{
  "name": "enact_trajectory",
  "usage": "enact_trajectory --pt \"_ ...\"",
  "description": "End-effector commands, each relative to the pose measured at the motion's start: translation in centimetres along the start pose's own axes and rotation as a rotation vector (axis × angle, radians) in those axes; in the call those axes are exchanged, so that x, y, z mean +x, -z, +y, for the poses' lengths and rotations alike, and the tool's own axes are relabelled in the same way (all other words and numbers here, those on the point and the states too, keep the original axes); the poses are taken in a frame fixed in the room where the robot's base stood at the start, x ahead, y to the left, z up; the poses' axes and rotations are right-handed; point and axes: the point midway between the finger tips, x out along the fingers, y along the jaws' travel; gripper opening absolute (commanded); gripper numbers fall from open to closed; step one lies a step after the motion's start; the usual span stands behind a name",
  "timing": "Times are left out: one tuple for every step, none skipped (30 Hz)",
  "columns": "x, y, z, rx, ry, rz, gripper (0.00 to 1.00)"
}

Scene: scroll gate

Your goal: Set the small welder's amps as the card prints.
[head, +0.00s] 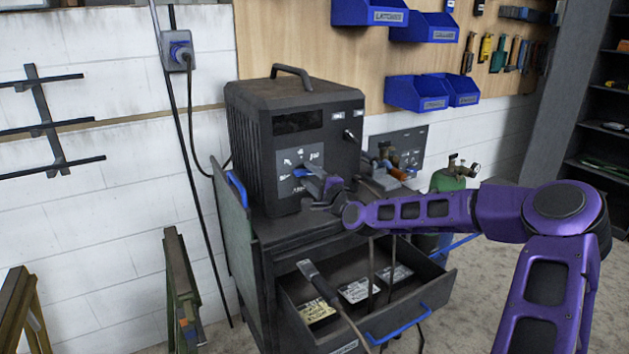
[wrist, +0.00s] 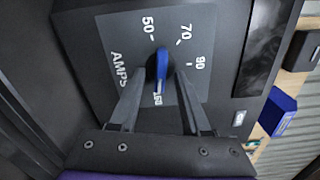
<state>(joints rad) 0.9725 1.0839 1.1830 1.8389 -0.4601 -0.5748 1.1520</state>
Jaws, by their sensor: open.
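The small welder (head: 300,130) is a dark box with a top handle, standing on a cart. Its amps panel (wrist: 105,35) shows sideways in the wrist view, with AMPS, 50, 70, 90 and a partly hidden marking by the knob. The blue amps knob (wrist: 158,65) also shows in the head view (head: 299,172). My gripper (wrist: 164,73) is open, its fingertips at either side of the knob; I cannot tell whether they touch it. My gripper is at the welder's front in the head view (head: 311,176). A yellowish card (head: 316,310) and two paler cards (head: 360,290) lie in the drawer; their print is unreadable.
The cart's drawer (head: 437,285) is pulled open below my arm, with cables and a dark tool hanging over it. A green cylinder (head: 448,182) stands to the right. Blue bins (head: 415,92) hang on the pegboard. A green stand (head: 181,285) is at the left.

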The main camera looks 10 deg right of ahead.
Motion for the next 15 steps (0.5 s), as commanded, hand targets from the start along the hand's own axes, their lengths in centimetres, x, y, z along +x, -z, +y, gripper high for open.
enact_trajectory --pt "-0.2 0.1 0.0 0.000 0.000 0.001 0.47" --pt "-0.5 0.1 0.0 -0.001 0.000 0.001 0.47" --pt "-0.8 0.1 0.0 -0.001 0.000 0.001 0.47" --pt "-1.2 0.1 0.0 -0.001 -0.001 0.001 0.47" --pt "-1.7 0.1 0.0 -0.001 -0.001 0.001 0.47" --pt "-2.4 0.1 0.0 -0.001 -0.001 0.001 0.47" --pt "-3.0 0.2 0.0 -0.001 -0.001 0.003 0.47" --pt "-3.6 0.1 0.0 -0.001 -0.001 0.002 0.47" --pt "-4.5 0.2 0.0 -0.001 -0.001 0.002 0.47" --pt "-5.2 0.2 0.0 -0.001 -0.001 0.003 0.47" --pt "-5.9 0.1 0.0 -0.001 -0.001 0.002 0.47" --pt "-6.8 0.2 0.0 0.000 -0.001 0.003 0.47" --pt "-7.4 0.2 0.0 0.001 -0.001 0.004 0.47" --pt "-8.1 0.2 -0.1 0.001 0.000 0.003 0.47" --pt "-9.0 0.1 0.0 0.001 0.000 0.003 0.47"
